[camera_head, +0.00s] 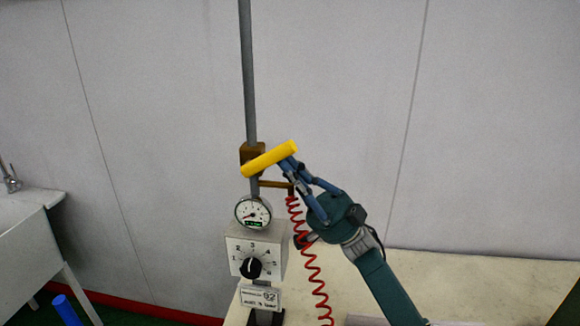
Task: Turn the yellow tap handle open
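The yellow tap handle (268,159) is a thick bar in front of a brown tap body (248,153) on a grey vertical pipe (248,75). The bar is tilted, its right end higher than its left. My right gripper (289,169) comes from the lower right, with its blue fingertips at the underside of the bar near its right end. I cannot tell whether they touch it, or how far apart the fingers are. My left gripper is not in view.
Below the tap are a round gauge (253,212) and a box with a black dial (251,268). A red coiled hose (312,268) hangs close beside my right gripper. A pale table (480,285) lies at the lower right, a white sink (25,215) at the left.

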